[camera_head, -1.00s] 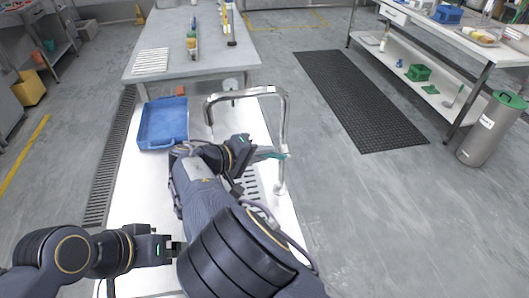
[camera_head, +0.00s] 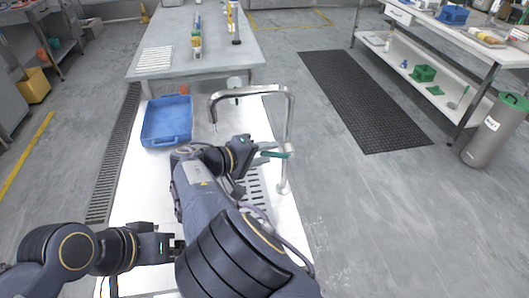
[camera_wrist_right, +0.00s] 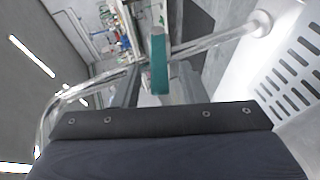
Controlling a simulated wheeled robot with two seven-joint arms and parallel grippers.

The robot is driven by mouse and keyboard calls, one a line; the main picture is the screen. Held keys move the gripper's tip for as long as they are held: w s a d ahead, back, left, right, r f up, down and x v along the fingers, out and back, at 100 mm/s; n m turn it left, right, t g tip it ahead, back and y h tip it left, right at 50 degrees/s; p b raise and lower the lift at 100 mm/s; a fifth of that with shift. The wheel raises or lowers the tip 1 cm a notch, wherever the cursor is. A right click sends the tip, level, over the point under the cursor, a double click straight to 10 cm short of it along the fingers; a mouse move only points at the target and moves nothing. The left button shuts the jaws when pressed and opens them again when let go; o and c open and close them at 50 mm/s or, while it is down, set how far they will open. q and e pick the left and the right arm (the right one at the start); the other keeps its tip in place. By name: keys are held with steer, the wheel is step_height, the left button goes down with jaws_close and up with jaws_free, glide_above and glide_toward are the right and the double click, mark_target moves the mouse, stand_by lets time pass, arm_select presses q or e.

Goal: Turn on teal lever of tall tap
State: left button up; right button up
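The tall tap (camera_head: 289,125) is a chrome pipe arching over the white sink counter, standing at its right edge. Its teal lever (camera_head: 277,154) sticks out level near the upright; in the right wrist view the lever (camera_wrist_right: 160,65) is just ahead of the gripper. My right gripper (camera_head: 265,154) is at the lever, its grey fingers apart, one on either side of it. I cannot tell whether they touch it. My left gripper (camera_head: 178,247) is low over the counter's left part, partly hidden by my right arm; its opening is unclear.
A blue tray (camera_head: 167,122) sits on the counter (camera_head: 150,190), left of the tap. A slotted drain (camera_head: 254,188) lies below my right gripper. A grey table (camera_head: 205,70) stands beyond. Floor with a black mat (camera_head: 365,100) is right of the counter.

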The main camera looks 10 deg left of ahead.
steer(key=shift+s+a, duration=0.1)
steer(key=v, duration=0.7)
steer(key=shift+s+a+r, duration=0.15)
steer(key=shift+s+a, duration=0.05)
steer(key=shift+d, duration=0.1)
steer(key=s+d+m+g+y+p, duration=0.15)
steer(key=d+g+y, duration=0.25)
steer(key=d, duration=0.8)
steer(key=s+d+m+g+y, duration=0.15)
steer(key=d+g+y, duration=0.25)
steer(key=d, duration=0.8)
steer(key=s+d+r+m+t+y+p, duration=0.1)
steer(key=s+d+m+t+y, duration=0.1)
steer(key=s, duration=0.8)
steer(key=s+d+m+t+y+p, duration=0.1)
steer(key=s+d+m+t+y, duration=0.1)
steer(key=s+d, duration=0.4)
steer(key=s+m+y, duration=0.1)
steer(key=s+y, duration=0.1)
steer(key=s, duration=0.2)
steer(key=shift+d+r, duration=0.3)
steer(key=shift+r, duration=0.05)
